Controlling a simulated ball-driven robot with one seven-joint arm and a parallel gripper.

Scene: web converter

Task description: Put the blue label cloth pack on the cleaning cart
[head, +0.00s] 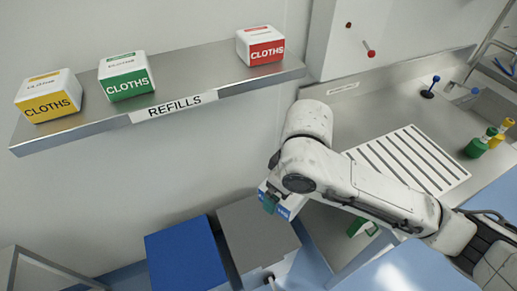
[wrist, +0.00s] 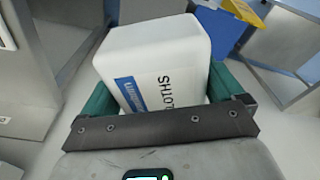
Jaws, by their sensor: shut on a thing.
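My gripper (head: 270,201) is shut on the blue label cloth pack (head: 285,211), which is mostly hidden by my arm in the head view. In the wrist view the pack (wrist: 150,55) is a white box with a blue label and dark lettering, tilted in the picture. The green fingers of my gripper (wrist: 162,88) clasp it from both sides. The pack is in front of the wall, below and to the right of the shelf. I cannot tell for sure which thing is the cleaning cart.
A metal shelf (head: 75,123) marked REFILLS holds yellow (head: 50,98), green (head: 125,78) and red (head: 267,46) label packs. Blue (head: 187,255) and grey (head: 256,235) box-like tops stand below. A slotted tray (head: 408,160) lies on the counter at right. A grey frame (head: 45,272) shows at lower left.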

